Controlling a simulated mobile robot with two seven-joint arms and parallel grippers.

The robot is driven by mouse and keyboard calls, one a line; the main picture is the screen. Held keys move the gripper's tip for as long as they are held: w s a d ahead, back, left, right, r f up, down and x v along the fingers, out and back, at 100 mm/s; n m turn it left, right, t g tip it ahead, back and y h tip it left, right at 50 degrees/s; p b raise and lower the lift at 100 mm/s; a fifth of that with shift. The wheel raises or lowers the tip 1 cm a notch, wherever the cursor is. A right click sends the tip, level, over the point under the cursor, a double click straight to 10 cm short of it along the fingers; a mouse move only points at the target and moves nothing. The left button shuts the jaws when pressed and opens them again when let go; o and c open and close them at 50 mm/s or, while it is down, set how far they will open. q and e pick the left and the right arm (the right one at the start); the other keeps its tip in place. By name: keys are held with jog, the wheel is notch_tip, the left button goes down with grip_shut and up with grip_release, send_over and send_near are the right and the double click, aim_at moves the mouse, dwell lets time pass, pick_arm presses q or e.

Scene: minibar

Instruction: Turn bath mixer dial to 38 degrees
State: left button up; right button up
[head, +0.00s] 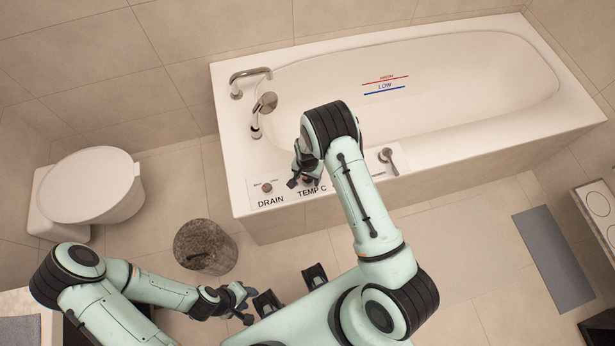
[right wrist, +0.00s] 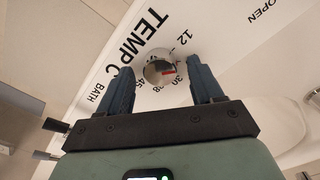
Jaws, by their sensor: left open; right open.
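The bath mixer dial (right wrist: 160,70) is a round silvery knob on the tub rim, with a red mark on its face. The scale around it shows 12, 30, 38 and 45; the exact setting is hard to read. The TEMP C label (head: 312,191) is partly covered by my right arm in the head view. My right gripper (head: 301,180) is open over the dial, its fingers on either side of it in the right wrist view; contact cannot be told. My left gripper (head: 242,303) is open and empty, low over the floor, away from the tub.
The white bathtub (head: 240,140) has a drain knob (head: 267,187) left of the dial and a lever (head: 388,158) to the right. A spout (head: 250,74) and shower head (head: 265,102) stand at its left end. A toilet (head: 95,185) and bin (head: 205,246) are at left.

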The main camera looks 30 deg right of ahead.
jog(key=shift+f, duration=0.2)
jog(key=shift+c, duration=0.3)
jog(key=c, duration=1)
